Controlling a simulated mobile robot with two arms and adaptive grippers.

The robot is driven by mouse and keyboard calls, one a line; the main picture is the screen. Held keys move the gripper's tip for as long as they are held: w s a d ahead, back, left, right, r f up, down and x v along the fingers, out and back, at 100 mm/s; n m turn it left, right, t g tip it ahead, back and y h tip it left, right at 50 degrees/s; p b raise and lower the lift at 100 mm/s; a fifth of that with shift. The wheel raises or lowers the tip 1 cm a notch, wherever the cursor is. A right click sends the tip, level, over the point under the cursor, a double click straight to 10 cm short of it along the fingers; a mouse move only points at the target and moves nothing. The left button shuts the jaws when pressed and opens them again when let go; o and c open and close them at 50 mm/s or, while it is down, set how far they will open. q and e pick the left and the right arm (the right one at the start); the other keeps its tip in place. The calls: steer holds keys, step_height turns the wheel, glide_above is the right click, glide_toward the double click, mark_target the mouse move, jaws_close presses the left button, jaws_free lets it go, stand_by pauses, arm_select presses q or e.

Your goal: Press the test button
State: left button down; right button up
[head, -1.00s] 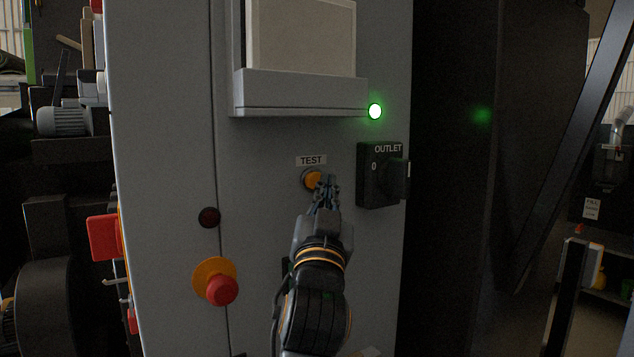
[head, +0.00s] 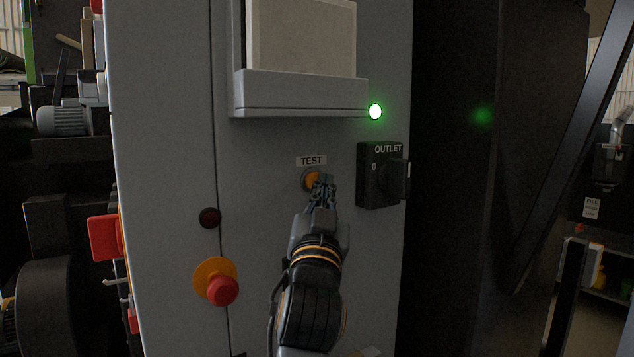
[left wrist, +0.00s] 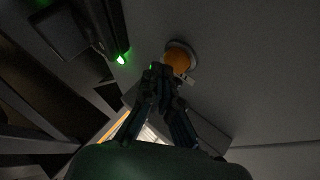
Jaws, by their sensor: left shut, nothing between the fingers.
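The orange test button (head: 311,180) sits in a round collar on the grey cabinet front, under a label (head: 311,160) reading TEST. My left gripper (head: 323,181) is shut and empty, with its fingertips at the button's right side, covering part of it in the head view. In the left wrist view the button (left wrist: 179,59) shows just beyond the closed fingertips (left wrist: 160,72). Whether the tips touch the button I cannot tell. My right gripper is not in view.
An OUTLET switch (head: 380,176) with a protruding handle is close to the right of my gripper. A red emergency knob (head: 223,291) on a yellow base and a dark red lamp (head: 209,217) are to the left. A green lamp (head: 375,111) glows above, beside a ledge (head: 300,95).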

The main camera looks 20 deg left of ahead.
arm_select(q)
steer(key=shift+w+a, duration=0.2)
steer(key=shift+a, duration=0.1)
stand_by(0.4)
steer(key=shift+s+d, duration=0.5)
steer(key=shift+d, duration=0.1)
steer(key=s+d+b, duration=0.1)
steer(key=s+d, duration=0.2)
steer(key=d, duration=0.2)
steer(key=shift+s, duration=0.3)
stand_by(0.3)
steer(key=shift+f, duration=0.15)
stand_by(0.5)
